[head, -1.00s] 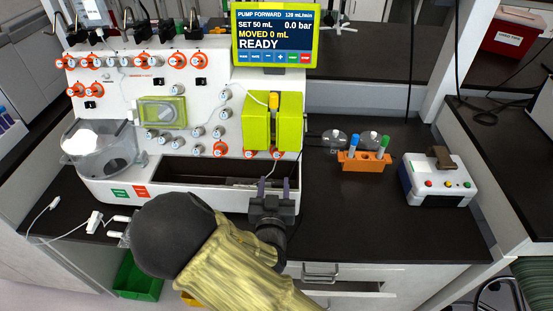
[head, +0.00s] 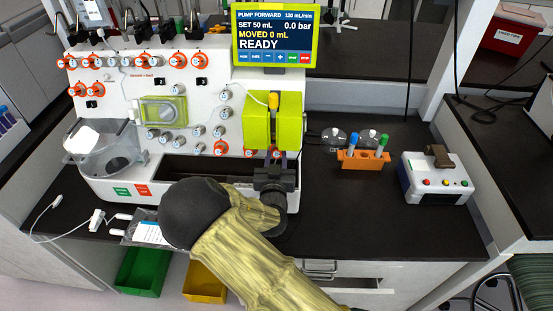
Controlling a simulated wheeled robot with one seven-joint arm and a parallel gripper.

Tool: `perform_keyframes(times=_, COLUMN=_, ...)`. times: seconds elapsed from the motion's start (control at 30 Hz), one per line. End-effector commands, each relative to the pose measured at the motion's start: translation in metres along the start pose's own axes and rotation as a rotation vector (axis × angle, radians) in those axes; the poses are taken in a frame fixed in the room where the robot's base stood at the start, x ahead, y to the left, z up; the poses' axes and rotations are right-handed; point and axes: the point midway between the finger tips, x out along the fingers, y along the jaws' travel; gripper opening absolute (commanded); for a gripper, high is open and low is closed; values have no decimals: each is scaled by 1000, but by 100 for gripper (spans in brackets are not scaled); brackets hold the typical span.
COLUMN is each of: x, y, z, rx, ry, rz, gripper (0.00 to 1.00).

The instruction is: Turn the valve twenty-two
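The cell processor (head: 180,165) is a white panel with many round valve knobs, some with orange rings and some grey. The valve numbers are too small to read, so I cannot tell which is valve twenty-two. An orange-ringed valve (head: 250,153) sits under the lime-green block, and another beside it is largely hidden by my gripper. Another orange-ringed valve (head: 220,147) is just left of the block. My gripper (head: 276,157) is at the panel's lower right, fingers pointing at the valve below the block. Its fingertips blend with the background; contact and opening are unclear.
The screen (head: 275,38) reads READY, MOVED 0 mL. An orange tube rack (head: 362,160) and a white box with coloured buttons (head: 437,180) stand on the dark bench to the right. A clear container (head: 105,147) protrudes at the panel's left. Bench between gripper and rack is clear.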

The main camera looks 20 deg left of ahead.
Motion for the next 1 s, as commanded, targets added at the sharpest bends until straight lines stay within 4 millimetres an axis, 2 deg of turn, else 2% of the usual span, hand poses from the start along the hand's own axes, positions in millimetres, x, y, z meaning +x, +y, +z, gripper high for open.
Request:
perform_keyframes(times=0.03, x=0, y=0, z=0, rx=0, ry=0, rz=0, gripper=20)
perform_keyframes(times=0.13, x=0, y=0, z=0, rx=0, ry=0, rz=0, gripper=1)
perform_keyframes(times=0.5, x=0, y=2, z=0, rx=-119, ry=-1, rz=-49, gripper=1)
perform_keyframes(times=0.73, x=0, y=2, z=0, rx=-122, ry=0, rz=-51, gripper=1)
perform_keyframes(times=0.77, x=0, y=2, z=0, rx=-122, ry=0, rz=-51, gripper=28)
perform_keyframes(times=0.83, x=0, y=2, z=0, rx=-122, ry=0, rz=-51, gripper=42)
perform_keyframes(times=0.87, x=0, y=1, z=0, rx=-122, ry=0, rz=-51, gripper=46)
perform_keyframes(times=1.0, x=0, y=1, z=0, rx=-122, ry=0, rz=-51, gripper=46)
